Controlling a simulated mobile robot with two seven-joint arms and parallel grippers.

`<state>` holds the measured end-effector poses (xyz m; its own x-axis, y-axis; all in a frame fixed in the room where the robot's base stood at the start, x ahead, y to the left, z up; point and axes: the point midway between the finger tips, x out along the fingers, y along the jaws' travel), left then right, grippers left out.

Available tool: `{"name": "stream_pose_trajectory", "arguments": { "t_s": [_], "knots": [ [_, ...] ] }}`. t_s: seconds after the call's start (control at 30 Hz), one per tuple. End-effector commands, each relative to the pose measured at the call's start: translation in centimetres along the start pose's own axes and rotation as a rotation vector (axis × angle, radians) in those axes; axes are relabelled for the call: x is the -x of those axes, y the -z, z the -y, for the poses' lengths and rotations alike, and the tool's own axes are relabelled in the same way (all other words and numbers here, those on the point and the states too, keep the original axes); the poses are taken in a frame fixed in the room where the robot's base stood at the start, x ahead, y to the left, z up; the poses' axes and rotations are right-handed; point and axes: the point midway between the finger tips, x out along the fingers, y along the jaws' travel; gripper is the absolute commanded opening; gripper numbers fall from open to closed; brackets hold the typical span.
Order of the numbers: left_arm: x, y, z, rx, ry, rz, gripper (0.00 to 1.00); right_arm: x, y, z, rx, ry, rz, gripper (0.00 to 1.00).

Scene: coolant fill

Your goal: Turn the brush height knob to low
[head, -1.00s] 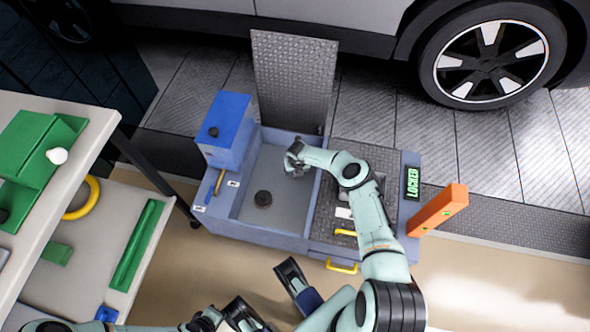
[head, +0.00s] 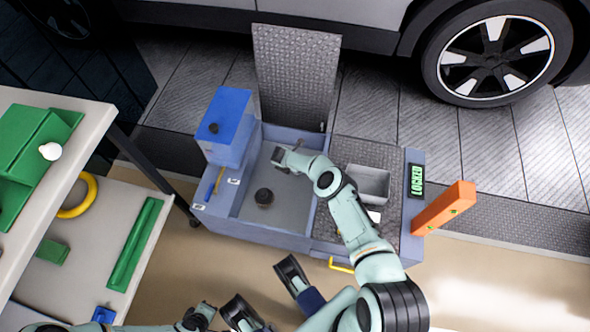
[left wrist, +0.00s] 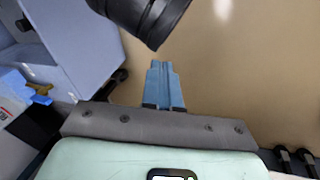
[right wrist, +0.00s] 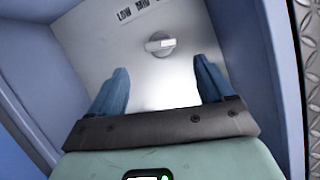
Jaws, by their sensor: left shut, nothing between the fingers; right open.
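The brush height knob (right wrist: 160,44) is a pale round dial with a raised bar across it. It sits on a light panel in the right wrist view, with a label strip (right wrist: 140,8) reading LOW and MID above it; the rest of the strip is cut off. The bar lies nearly level, its end not clearly toward a word. My right gripper (right wrist: 163,88) is open and empty, its blue fingers either side of and short of the knob. In the head view it (head: 277,158) is over the blue-grey compartment. My left gripper (left wrist: 165,70) is shut and empty, away from the panel.
The compartment (head: 240,215) holds a black round piece (head: 264,196). A blue box (head: 225,125) stands at its left. A grey bin (head: 368,183), a LOCKED display (head: 416,181) and an orange post (head: 443,208) are at right. A raised tread-plate lid (head: 296,75) stands behind.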

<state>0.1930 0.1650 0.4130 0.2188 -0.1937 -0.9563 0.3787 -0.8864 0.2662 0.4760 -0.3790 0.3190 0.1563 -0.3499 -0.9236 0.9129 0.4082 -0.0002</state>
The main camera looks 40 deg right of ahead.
Motion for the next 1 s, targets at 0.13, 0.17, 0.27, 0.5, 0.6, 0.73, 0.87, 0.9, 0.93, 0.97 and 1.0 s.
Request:
{"name": "stream_pose_trajectory", "arguments": {
  "t_s": [0.13, 0.17, 0.27, 0.5, 0.6, 0.73, 0.87, 0.9, 0.93, 0.97, 1.0],
  "knots": [
    [-3.3, 0.9, 1.9, 0.016, 0.024, -0.023, 0.00, -3.6, 0.3, 0.0, -0.001, 0.002, -0.001, 0.81],
    [-3.6, 1.1, 2.2, 0.020, 0.030, -0.027, 0.00, -3.9, 0.2, 0.0, 0.000, 0.001, -0.001, 0.81],
    [-4.3, -0.9, 3.3, 0.032, 0.051, 0.034, 0.00, -4.6, 0.2, 0.0, 0.000, 0.000, -0.001, 0.81],
    [-6.3, -4.7, 6.2, 0.067, 0.103, 0.155, 0.00, -6.9, 0.2, 0.0, 0.001, 0.000, -0.001, 0.81],
    [-6.7, -6.0, 7.0, 0.081, 0.120, 0.196, 0.00, -7.5, 0.1, 0.0, 0.000, 0.000, -0.001, 0.81],
    [-7.0, -7.2, 7.9, 0.093, 0.137, 0.234, 0.00, -8.0, 0.1, -0.1, 0.000, -0.001, -0.001, 0.81],
    [-7.0, -7.7, 8.2, 0.099, 0.145, 0.253, 0.00, -8.2, 0.0, 0.0, 0.001, -0.001, -0.001, 0.81],
    [-7.0, -7.8, 8.2, 0.100, 0.145, 0.256, 0.00, -8.2, 0.0, 0.0, 0.001, -0.001, -0.001, 0.81],
    [-7.0, -7.8, 8.2, 0.100, 0.146, 0.257, 0.00, -8.3, 0.0, 0.0, 0.002, -0.001, -0.001, 0.81],
    [-7.0, -7.9, 8.3, 0.100, 0.146, 0.257, 0.00, -8.2, 0.0, 0.0, 0.002, -0.001, -0.001, 0.81],
    [-7.0, -7.9, 8.3, 0.100, 0.146, 0.257, 0.00, -8.2, 0.0, 0.0, 0.002, -0.001, -0.001, 0.81]
  ]
}}
